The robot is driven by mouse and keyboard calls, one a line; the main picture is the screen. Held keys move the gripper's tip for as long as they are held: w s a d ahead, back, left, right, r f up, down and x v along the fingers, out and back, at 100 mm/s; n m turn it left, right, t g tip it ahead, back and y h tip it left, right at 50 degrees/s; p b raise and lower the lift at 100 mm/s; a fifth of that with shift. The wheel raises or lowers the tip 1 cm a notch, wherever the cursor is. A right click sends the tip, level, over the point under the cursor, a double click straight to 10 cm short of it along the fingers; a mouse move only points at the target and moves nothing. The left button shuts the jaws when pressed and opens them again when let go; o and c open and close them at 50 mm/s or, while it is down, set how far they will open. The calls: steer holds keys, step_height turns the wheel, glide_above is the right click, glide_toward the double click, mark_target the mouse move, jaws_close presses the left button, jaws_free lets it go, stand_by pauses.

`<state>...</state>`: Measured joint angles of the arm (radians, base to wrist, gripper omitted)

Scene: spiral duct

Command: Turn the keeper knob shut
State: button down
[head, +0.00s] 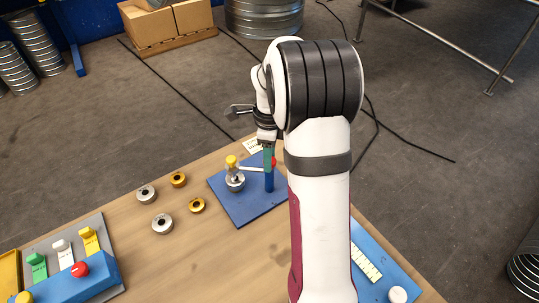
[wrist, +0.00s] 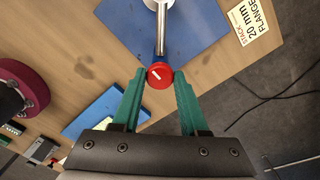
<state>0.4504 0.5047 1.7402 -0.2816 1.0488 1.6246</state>
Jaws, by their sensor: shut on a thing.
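The keeper knob (wrist: 160,75) is round and red with a white line on its face, slanting in the wrist view. A sliver of it shows red in the head view (head: 274,162), mostly hidden by a green finger. It sits at the top of a blue post (head: 269,182) on the blue base plate (head: 236,212). My gripper (wrist: 159,77) has its green fingertips on both sides of the knob, shut on it. A metal bar (head: 251,169) runs from the post to a metal spindle with a yellow top (head: 232,162).
Silver rings (head: 162,224) and brass rings (head: 197,206) lie on the wooden table left of the plate. A panel with coloured switches (head: 62,247) stands at the front left. A "20 mm flange" card (wrist: 250,22) lies by the plate.

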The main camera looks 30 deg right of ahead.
steer(key=shift+c, duration=2.2)
jaws_free()
steer(key=shift+r, duration=0.1)
step_height(320, 180, up, 16)
steer(key=shift+f, duration=0.2)
steer(key=shift+a, duration=0.1)
steer(key=s+a+f+n+y, duration=0.1)
steer(key=s+a+f+n, duration=0.2)
steer(key=s+a+n, duration=0.7)
steer(key=s+a+f+n, duration=0.4)
steer(key=s+a+n, duration=0.7)
steer(key=s, duration=0.3)
steer(key=shift+y, duration=0.4)
